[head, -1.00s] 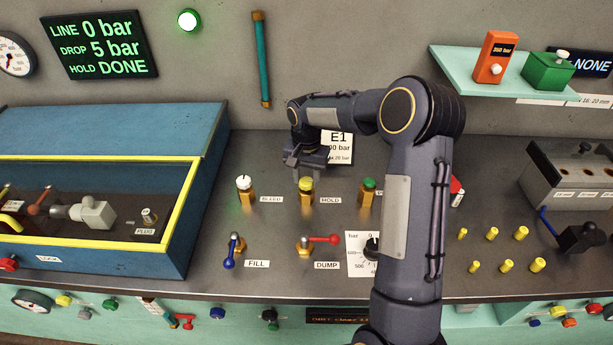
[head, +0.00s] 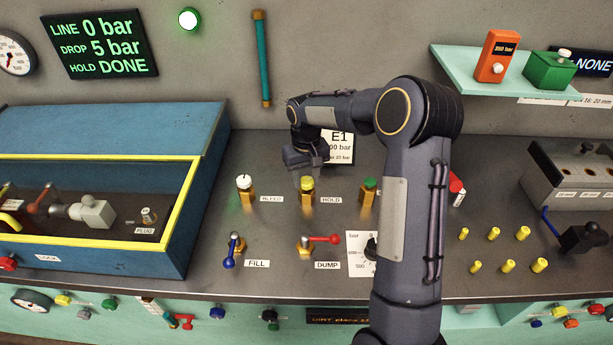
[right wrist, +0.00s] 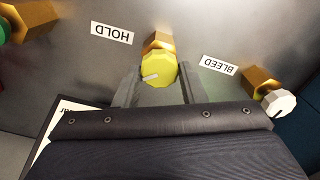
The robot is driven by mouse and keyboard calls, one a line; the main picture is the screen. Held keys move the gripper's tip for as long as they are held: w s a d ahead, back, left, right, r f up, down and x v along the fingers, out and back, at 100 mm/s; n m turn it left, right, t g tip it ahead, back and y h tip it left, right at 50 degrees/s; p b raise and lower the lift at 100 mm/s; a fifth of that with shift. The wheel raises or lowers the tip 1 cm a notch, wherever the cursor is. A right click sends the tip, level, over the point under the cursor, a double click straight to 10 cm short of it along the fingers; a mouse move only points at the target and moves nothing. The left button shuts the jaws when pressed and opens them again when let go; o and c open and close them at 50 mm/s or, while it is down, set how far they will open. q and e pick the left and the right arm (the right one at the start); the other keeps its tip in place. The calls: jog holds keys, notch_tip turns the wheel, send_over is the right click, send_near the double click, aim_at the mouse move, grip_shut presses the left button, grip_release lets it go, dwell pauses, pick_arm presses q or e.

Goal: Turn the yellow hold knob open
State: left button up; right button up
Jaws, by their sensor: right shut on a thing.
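The right wrist view shows the gripper (right wrist: 158,78) shut on the knob, though the exact contact is hard to see. My left gripper is not in view.
The white bleed knob (head: 244,183) stands to the left and a green knob (head: 369,184) to the right. In front are the blue fill lever (head: 230,255) and red dump lever (head: 325,239). A wall display (head: 98,44) reads LINE 0 bar, DROP 5 bar, HOLD DONE.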

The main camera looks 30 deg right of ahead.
aim_at(305, 180)
jog(key=n, duration=0.5)
jog(key=shift+a+n, duration=0.1)
jog(key=shift+n, duration=0.2)
jog(key=n, duration=0.4)
jog(key=shift+r+n, duration=0.1)
jog(key=shift+n, duration=0.2)
jog(key=o, duration=1)
jog(key=shift+a, duration=0.1)
notch_tip(305, 180, up, 7)
jog(key=shift+r+b, duration=0.1)
jog(key=shift+b, duration=0.2)
jog(key=shift+r, duration=0.25)
